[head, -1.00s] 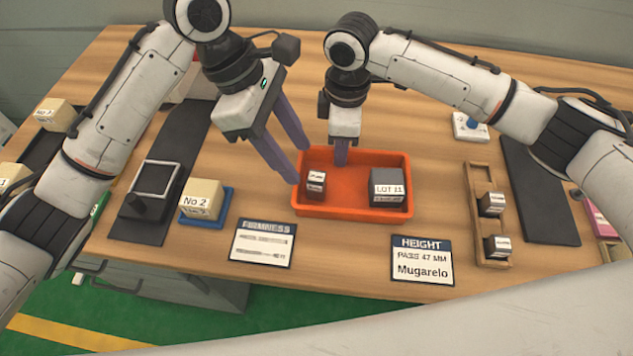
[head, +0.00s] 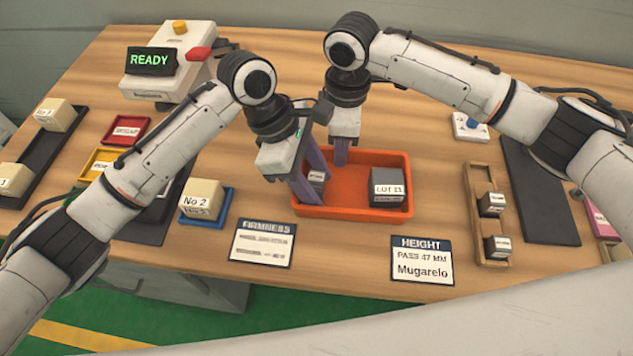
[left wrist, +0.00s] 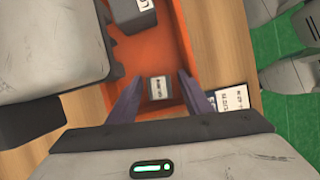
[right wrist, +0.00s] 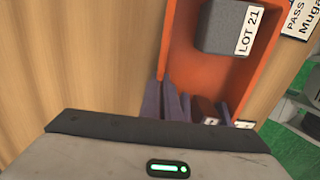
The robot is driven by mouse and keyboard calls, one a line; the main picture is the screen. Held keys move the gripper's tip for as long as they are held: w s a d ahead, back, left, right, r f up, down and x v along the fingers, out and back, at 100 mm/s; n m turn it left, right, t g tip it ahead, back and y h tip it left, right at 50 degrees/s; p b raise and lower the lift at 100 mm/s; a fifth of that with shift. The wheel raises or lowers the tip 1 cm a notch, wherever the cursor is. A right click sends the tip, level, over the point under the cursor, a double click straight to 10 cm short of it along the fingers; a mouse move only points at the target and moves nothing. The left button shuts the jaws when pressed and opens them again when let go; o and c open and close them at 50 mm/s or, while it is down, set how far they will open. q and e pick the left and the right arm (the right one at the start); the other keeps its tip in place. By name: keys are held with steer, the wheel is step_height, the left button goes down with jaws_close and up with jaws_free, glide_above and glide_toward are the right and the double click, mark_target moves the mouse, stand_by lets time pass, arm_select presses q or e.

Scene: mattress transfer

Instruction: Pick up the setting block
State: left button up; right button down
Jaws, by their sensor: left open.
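A small dark block with a white label (head: 317,177), which appears to be the setting block, sits in the left end of the orange tray (head: 352,212). My left gripper (head: 316,189) is open with its fingers down inside the tray, one on each side of this block. In the left wrist view the block (left wrist: 158,90) shows between the two spread fingers; I cannot tell whether they touch it. My right gripper (head: 340,158) hangs at the tray's back edge, its fingers close together and empty.
A larger dark block labelled LOT 21 (head: 387,187) sits at the tray's right end. A wooden rack (head: 478,212) with small blocks stands to the right. A foam block marked No 2 (head: 202,198) is on a blue tray to the left. A READY machine (head: 165,65) stands behind.

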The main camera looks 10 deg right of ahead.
mark_target(317, 176)
arm_select(q)
jaws_close()
steer(key=shift+r, duration=0.1)
steer(key=shift+r, duration=0.2)
step_height(317, 176, up, 6)
steer(key=shift+r, duration=0.2)
steer(key=w+a, duration=0.3)
steer(key=a, duration=0.5)
steer(key=w+a, duration=0.3)
steer(key=a, duration=0.5)
steer(key=shift+w+a, duration=0.3)
steer(key=shift+a, duration=0.1)
steer(key=shift+r, duration=0.1)
arm_select(e)
steer(key=c, duration=1.9)
jaws_free()
